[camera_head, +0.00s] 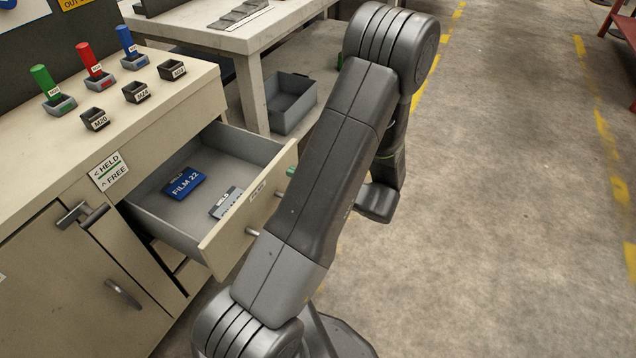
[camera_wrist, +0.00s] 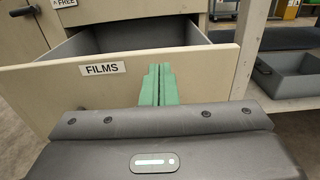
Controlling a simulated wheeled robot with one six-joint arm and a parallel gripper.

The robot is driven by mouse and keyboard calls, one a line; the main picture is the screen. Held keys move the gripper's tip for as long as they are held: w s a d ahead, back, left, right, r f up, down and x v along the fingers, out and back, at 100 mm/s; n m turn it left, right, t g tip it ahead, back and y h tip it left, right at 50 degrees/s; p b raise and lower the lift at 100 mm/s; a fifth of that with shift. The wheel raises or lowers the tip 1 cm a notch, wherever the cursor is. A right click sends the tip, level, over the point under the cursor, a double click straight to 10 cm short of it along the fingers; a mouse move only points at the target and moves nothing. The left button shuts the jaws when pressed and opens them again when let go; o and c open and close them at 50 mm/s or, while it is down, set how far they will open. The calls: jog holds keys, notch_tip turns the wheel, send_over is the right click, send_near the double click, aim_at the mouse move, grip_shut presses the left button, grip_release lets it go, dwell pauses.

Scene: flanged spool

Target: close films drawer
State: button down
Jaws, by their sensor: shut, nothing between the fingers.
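The films drawer (camera_head: 218,247) is pulled out of the beige cabinet, showing its grey inside. A blue FILM 22 box (camera_head: 184,183) and a grey labelled box (camera_head: 227,203) lie in it. In the wrist view its beige front (camera_wrist: 55,105) carries a FILMS label (camera_wrist: 102,69). My gripper (camera_wrist: 157,72) has its green fingers shut together with nothing between them, in front of the drawer front, right of the label. I cannot tell whether they touch it. In the head view my arm hides most of the gripper; a green tip (camera_head: 291,171) shows beside the front.
A cabinet door with a lever latch (camera_head: 82,214) is left of the drawer, under a HELD/FREE sign (camera_head: 108,171). Coloured cylinders and small holders stand on the cabinet top. A grey bin (camera_head: 290,102) sits on a low shelf behind. The floor to the right is clear.

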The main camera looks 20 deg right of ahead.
aim_at(276, 165)
jog(key=shift+x, duration=1.6)
jog(key=x, duration=2.1)
jog(key=shift+w+a, duration=0.25)
jog(key=shift+w, duration=0.05)
